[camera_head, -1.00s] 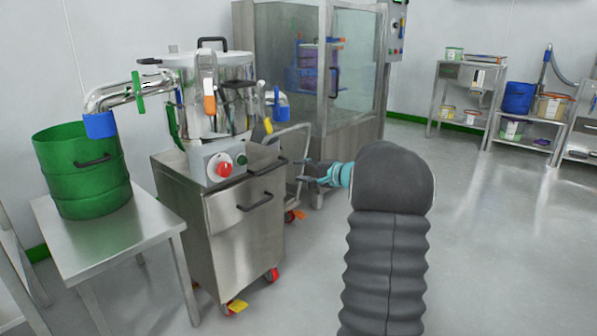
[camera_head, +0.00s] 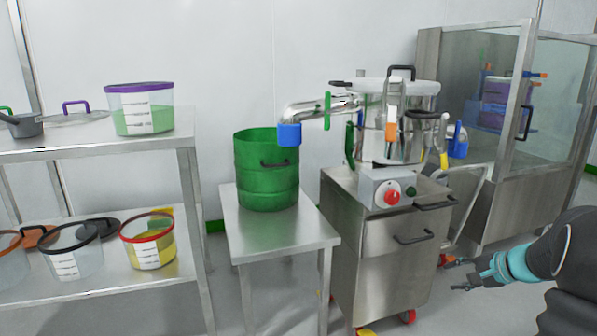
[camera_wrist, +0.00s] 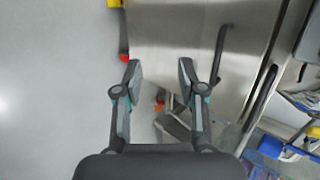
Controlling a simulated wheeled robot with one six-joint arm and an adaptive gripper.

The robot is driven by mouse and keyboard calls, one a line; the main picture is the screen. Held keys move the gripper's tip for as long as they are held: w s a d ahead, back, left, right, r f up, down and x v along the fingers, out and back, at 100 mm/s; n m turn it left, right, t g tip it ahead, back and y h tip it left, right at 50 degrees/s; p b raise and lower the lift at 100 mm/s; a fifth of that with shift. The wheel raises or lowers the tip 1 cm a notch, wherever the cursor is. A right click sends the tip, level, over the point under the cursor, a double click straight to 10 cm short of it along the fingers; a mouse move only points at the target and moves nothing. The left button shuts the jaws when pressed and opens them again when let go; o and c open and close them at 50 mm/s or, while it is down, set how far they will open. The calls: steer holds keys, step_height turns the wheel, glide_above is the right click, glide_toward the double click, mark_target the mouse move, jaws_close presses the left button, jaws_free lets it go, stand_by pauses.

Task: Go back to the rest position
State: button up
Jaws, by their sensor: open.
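My gripper (camera_head: 459,275) is at the lower right of the head view, beside the steel machine cart (camera_head: 365,262) and apart from it. In the wrist view my gripper (camera_wrist: 158,78) has its two fingers spread, with nothing between them. The cart's steel front and dark handle (camera_wrist: 219,55) lie beyond the fingers. My dark arm fills the lower right corner of the head view.
A green drum (camera_head: 266,172) stands on a steel table (camera_head: 285,232) left of the cart. A shelf (camera_head: 90,150) with lidded tubs is at the left. A glazed steel cabinet (camera_head: 510,195) stands behind the cart.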

steer(key=s+a+r+n+g+h+p, duration=0.1)
steer(key=s+a+r+n, duration=0.3)
steer(key=s+a, duration=0.4)
steer(key=s+a+r+n+g+h+p, duration=0.1)
steer(key=s+a+r+n+p, duration=0.3)
steer(key=s, duration=0.8)
steer(key=s+a+r+n+h+p, duration=0.3)
steer(key=s+a+r+n, duration=0.2)
steer(key=s+a+r, duration=0.3)
steer(key=s+a, duration=0.2)
steer(key=a, duration=0.2)
steer(key=shift+a+g, duration=0.25)
steer(key=shift+g, duration=0.15)
steer(key=shift+c, duration=0.4)
